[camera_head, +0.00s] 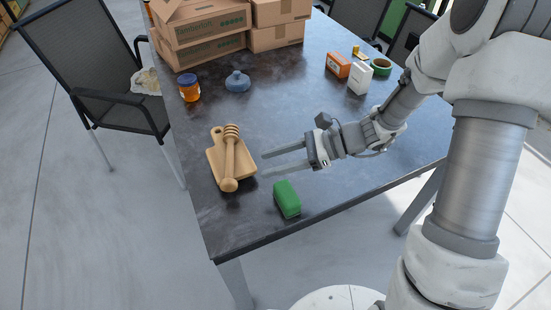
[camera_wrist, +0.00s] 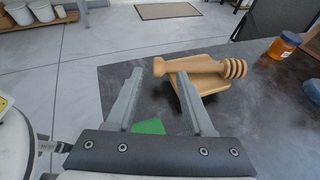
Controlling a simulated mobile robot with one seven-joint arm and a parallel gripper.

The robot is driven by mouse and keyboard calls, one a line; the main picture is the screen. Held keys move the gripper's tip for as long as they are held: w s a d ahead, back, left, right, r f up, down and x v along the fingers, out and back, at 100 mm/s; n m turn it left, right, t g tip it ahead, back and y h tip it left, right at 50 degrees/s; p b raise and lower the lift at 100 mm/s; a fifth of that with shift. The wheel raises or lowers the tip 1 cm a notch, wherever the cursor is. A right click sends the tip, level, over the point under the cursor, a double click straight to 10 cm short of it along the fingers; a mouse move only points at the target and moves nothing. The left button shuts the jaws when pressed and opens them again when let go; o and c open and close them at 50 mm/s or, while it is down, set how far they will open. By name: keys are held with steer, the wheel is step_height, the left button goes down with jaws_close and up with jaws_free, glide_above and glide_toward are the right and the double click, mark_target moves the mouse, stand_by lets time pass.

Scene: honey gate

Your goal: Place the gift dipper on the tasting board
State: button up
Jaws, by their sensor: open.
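The wooden dipper (camera_head: 230,160) has a ridged head at the far end and a round knob at the near end. It lies lengthwise over the wooden tasting board (camera_head: 214,155), with its knob near or past the board's near edge. In the wrist view the dipper (camera_wrist: 196,65) lies beyond my fingertips, with part of the board (camera_wrist: 207,84) below it. My gripper (camera_head: 264,163) is open and empty, to the right of the dipper and apart from it. It also shows in the wrist view (camera_wrist: 160,75), fingers spread.
A green block (camera_head: 287,199) sits near the table's front edge, below my gripper. Cardboard boxes (camera_head: 205,45) fill the back left. Small boxes (camera_head: 338,65) and green tape (camera_head: 381,66) are at the back right.

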steer(key=s+d+r+n+t+h, duration=0.7)
steer(key=s+d+r+n+h, duration=0.6)
steer(key=d+r+n, duration=0.3)
steer(key=shift+d+r+n+h, duration=0.3)
steer(key=shift+d+n, duration=0.1)
steer(key=shift+d, duration=0.5)
steer(key=shift+s, duration=0.1)
step_height(320, 180, up, 11)
steer(key=p, duration=1.1)
